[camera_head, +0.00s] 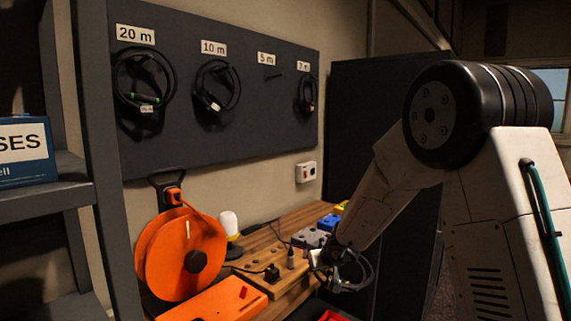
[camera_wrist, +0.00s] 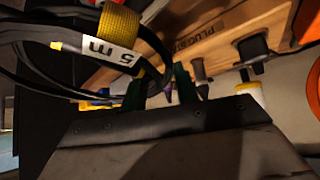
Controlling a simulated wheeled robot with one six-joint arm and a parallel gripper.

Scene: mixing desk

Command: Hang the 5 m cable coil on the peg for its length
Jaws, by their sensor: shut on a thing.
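The 5 m cable coil (camera_head: 368,272) is a black loop at the right end of the wooden desk, below my forearm. In the wrist view the coil (camera_wrist: 150,40) carries a white "5 m" tag and a yellow strap. My gripper (camera_head: 334,254) is shut on the coil; its green fingers (camera_wrist: 168,85) show beside the strap, and the exact grip point is partly hidden. The 5 m peg (camera_head: 274,76) is a short dark bare peg under the "5 m" label (camera_head: 266,58) on the dark wall board.
Coils hang under the 20 m (camera_head: 145,80), 10 m (camera_head: 217,86) and 3 m (camera_head: 307,94) labels, on both sides of the bare peg. An orange cable reel (camera_head: 165,245), a white-topped bottle (camera_head: 229,224) and small items crowd the desk. A dark cabinet (camera_head: 372,110) stands right of the board.

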